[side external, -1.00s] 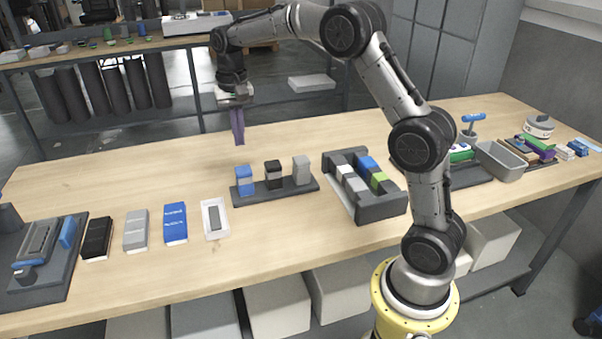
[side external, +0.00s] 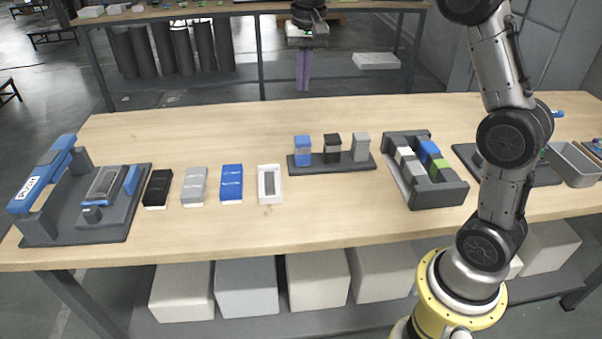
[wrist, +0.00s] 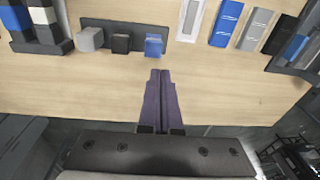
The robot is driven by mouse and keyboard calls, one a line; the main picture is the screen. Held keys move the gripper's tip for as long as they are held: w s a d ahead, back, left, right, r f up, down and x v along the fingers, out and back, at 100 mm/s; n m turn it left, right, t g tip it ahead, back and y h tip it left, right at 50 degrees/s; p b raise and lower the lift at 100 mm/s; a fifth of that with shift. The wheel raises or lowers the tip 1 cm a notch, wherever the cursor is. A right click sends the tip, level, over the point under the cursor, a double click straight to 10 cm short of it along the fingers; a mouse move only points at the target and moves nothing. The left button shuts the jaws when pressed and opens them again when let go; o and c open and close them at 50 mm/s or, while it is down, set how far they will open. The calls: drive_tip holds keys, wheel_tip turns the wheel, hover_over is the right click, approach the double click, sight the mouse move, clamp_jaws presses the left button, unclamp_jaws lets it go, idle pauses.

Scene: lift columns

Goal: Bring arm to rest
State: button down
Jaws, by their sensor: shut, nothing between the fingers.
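My gripper (side external: 304,80) has long purple fingers. They are shut with nothing between them. In the side view it hangs pointing down, high above the far edge of the table, with the upper arm partly out of the picture. In the wrist view the closed fingers (wrist: 161,80) point over bare wood, short of the column rack. The dark column rack (side external: 330,169) carries a blue column (side external: 303,148), a black column (side external: 332,147) and a grey column (side external: 361,146), all upright. They also show in the wrist view. My gripper touches none of them.
A dark tray (side external: 452,195) of coloured blocks stands right of the rack. A white tray (side external: 269,195) and blue, grey and black boxes lie left of it. A push fixture (side external: 140,220) is at the far left, a grey bin (side external: 572,160) at the right. The back table strip is clear.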

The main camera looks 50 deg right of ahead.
drive_tip(key=s+a+r+n+t, duration=0.1)
drive_tip(key=s+a+r+n, duration=0.2)
drive_tip(key=s, duration=0.5)
drive_tip(key=s+a+r+t, duration=0.2)
drive_tip(key=s+a+r, duration=0.15)
drive_tip(key=s, duration=0.45)
drive_tip(key=s+a+f+n+t, duration=0.1)
drive_tip(key=s+f+n, duration=0.4)
drive_tip(key=s+f, duration=0.5)
drive_tip(key=s, duration=0.3)
drive_tip(key=shift+a+f, duration=0.15)
drive_tip(key=shift+a, duration=0.2)
drive_tip(key=shift+s, duration=0.1)
